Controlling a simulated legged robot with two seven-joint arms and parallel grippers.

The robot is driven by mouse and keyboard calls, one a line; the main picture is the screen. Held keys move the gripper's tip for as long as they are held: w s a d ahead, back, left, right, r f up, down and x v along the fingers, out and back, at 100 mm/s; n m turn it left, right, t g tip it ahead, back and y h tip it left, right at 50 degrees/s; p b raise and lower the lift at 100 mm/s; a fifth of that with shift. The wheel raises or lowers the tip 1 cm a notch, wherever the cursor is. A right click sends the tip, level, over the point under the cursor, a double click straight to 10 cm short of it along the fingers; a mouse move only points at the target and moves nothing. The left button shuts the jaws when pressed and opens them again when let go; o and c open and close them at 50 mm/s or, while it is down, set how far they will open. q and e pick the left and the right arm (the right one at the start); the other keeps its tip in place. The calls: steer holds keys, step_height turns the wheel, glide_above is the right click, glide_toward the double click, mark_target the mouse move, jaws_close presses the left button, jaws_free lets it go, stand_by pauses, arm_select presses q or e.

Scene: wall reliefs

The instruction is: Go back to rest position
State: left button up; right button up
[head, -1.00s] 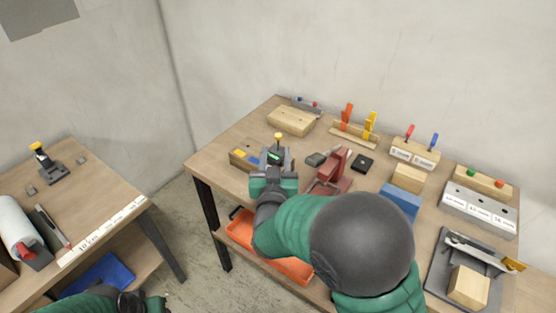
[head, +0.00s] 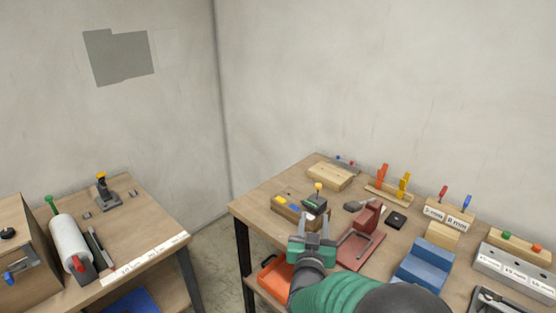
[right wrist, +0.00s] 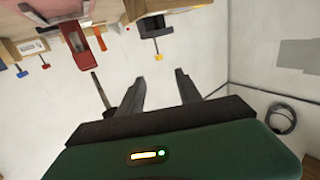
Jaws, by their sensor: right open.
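My right gripper (head: 313,239) is green and grey and reaches over the front left part of the right workbench (head: 262,205) in the head view. Its two fingers are apart with nothing between them, and they also show in the right wrist view (right wrist: 158,88). A dark red tool (head: 366,235) stands to the right of the gripper. My left gripper is out of the head view.
A second bench (head: 150,223) at left carries a white roll (head: 70,243) and a black stand with a yellow top (head: 103,190). An orange bin (head: 273,275) sits below the right bench. Blue blocks (head: 424,265) lie at right. A floor gap separates the benches.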

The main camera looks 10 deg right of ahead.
steer(key=s+f+n+g+y+p, duration=0.1)
steer(key=s+f+g+y+p, duration=0.1)
steer(key=s, duration=0.7)
steer(key=s+d+f+n+g+y+p, duration=0.1)
steer(key=s+f+g+p, duration=0.2)
steer(key=s+g, duration=0.4)
steer(key=s+f+n+g+y+p, duration=0.1)
steer(key=s+g, duration=0.4)
steer(key=s, duration=0.7)
step_height(320, 180, down, 2)
steer(key=y+p, duration=0.1)
steer(key=p, duration=0.1)
steer(key=shift+d+f+n+y+p, duration=0.15)
steer(key=shift+d+n+y+p, duration=0.15)
steer(key=shift+d, duration=0.05)
